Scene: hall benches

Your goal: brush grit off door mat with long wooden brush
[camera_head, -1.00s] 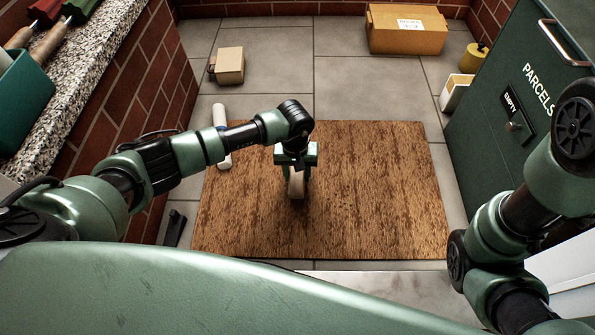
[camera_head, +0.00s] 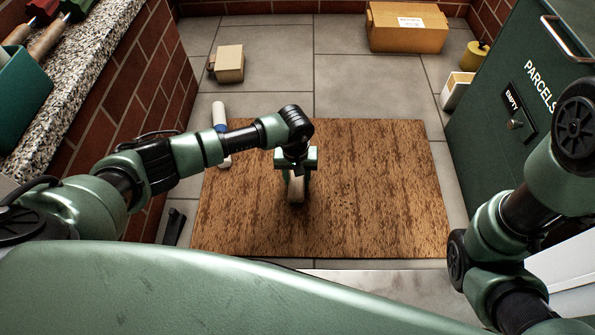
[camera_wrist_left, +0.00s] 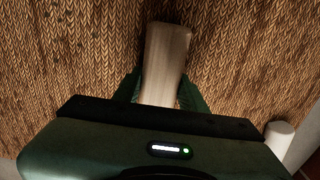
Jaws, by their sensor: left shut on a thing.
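The brown door mat (camera_head: 380,190) lies flat on the tiled floor in the head view. Small dark specks of grit (camera_head: 345,187) show near its middle. My left gripper (camera_head: 296,185) is over the mat, left of its middle, shut on the pale wooden brush (camera_head: 296,192). In the left wrist view the brush (camera_wrist_left: 166,60) stands out between the two green fingers, with the woven mat (camera_wrist_left: 250,60) behind it. The brush's bristles are not visible, and I cannot tell whether it touches the mat. My right gripper is outside the views.
A white roller-shaped thing (camera_head: 221,135) lies at the mat's left edge. A small box (camera_head: 229,64) and a larger carton (camera_head: 407,28) stand on the floor behind. The green parcels locker (camera_head: 500,120) bounds the right, a brick wall with a stone ledge (camera_head: 80,75) the left.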

